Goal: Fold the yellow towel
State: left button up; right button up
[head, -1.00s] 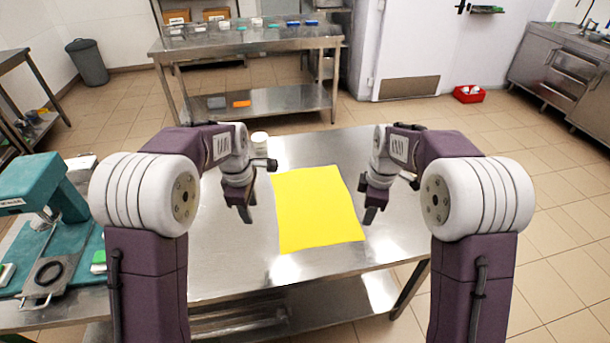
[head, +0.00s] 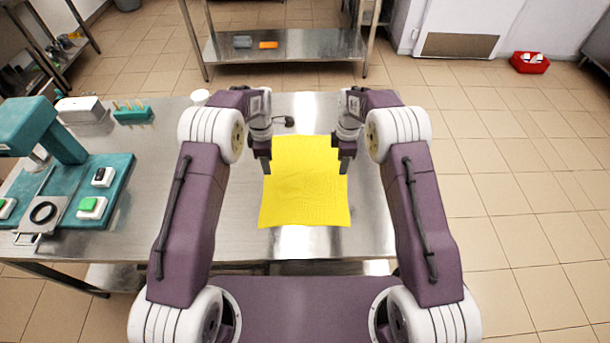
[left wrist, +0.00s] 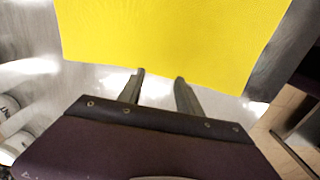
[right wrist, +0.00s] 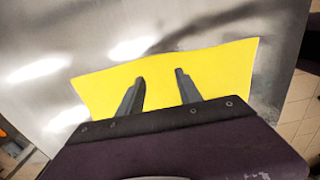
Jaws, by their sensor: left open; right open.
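The yellow towel (head: 304,190) lies flat and spread out on the steel table (head: 240,215), with faint wrinkles on its surface. My left gripper (head: 265,167) is at the towel's left side, towards the far half. In the left wrist view its open fingers (left wrist: 160,84) point at the towel's edge (left wrist: 170,40), with nothing between them. My right gripper (head: 345,165) is at the towel's right side, about level with the left one. In the right wrist view its open, empty fingers (right wrist: 159,82) show over the towel (right wrist: 215,75). Contact with the towel cannot be told.
At the left of the table stand a teal press-like device (head: 50,130) and a teal mat (head: 115,175) with a green-topped block (head: 92,205). The table is bare around the towel.

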pick_arm(q)
notch_tip(320, 180, down, 4)
jog(key=shift+a+f, duration=0.1)
jog(key=shift+f, duration=0.1)
pick_arm(e)
notch_tip(320, 180, down, 4)
jog(key=shift+w+f, duration=0.1)
jog(key=shift+f, duration=0.05)
pick_arm(q)
jog(key=shift+f, duration=0.2)
pick_arm(e)
jog(key=shift+a+f, duration=0.15)
pick_arm(q)
jog(key=shift+f, duration=0.1)
pick_arm(e)
jog(key=shift+f, duration=0.2)
pick_arm(q)
jog(key=shift+f, duration=0.2)
jog(key=shift+c, duration=0.3)
pick_arm(e)
jog(key=shift+f, duration=0.15)
jog(key=shift+c, duration=0.3)
pick_arm(q)
grip_shut()
pick_arm(e)
grip_shut()
